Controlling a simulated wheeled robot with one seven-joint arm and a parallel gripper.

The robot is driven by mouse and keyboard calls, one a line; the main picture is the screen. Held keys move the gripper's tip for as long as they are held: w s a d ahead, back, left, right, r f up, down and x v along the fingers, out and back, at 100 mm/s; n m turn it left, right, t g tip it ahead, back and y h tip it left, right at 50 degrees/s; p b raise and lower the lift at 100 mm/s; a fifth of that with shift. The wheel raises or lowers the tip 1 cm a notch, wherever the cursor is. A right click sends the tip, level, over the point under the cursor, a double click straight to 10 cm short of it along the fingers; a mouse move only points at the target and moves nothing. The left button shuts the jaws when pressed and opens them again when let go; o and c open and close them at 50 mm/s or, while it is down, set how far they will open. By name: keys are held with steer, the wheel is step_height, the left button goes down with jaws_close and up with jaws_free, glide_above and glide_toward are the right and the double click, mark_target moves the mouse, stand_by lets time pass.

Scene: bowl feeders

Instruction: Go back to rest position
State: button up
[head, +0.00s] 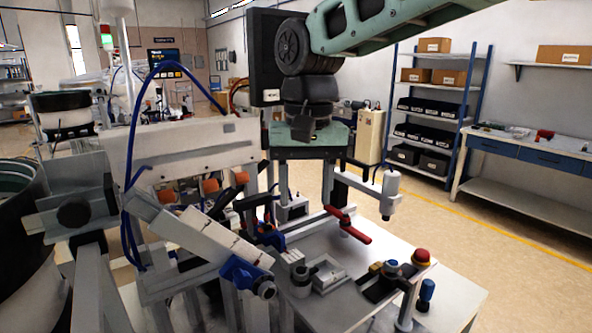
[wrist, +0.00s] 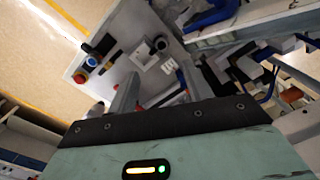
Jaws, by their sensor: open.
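My gripper (head: 306,192) hangs from the green arm, above the white worktable (head: 425,262), with its two grey fingers pointing down. The fingers are apart, with nothing seen held between them. In the wrist view my gripper (wrist: 158,88) also shows parted fingers, with the tabletop fixtures beyond them. Its tips appear above the fixtures, but the exact gap cannot be told.
A red-handled clamp (head: 348,225), a small grey fixture (head: 325,275) and a red button (head: 421,257) are on the table. Feeder rails (head: 215,235) and a bowl feeder (head: 25,250) stand left. Open floor lies right, before a blue-framed shelf (head: 437,110).

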steer(key=s+d+f+n, duration=0.2)
steer(key=s+d+f, duration=0.2)
steer(key=s, duration=0.3)
steer(key=s+d+f+n, duration=0.2)
steer(key=s+d+f, duration=0.2)
steer(key=s, duration=0.4)
steer(key=s+d+f+n, duration=0.2)
steer(key=s+d+f, duration=0.2)
steer(key=s, duration=0.4)
steer(key=shift+f+n, duration=0.4)
steer(key=shift+f, duration=0.2)
steer(key=shift+s, duration=0.15)
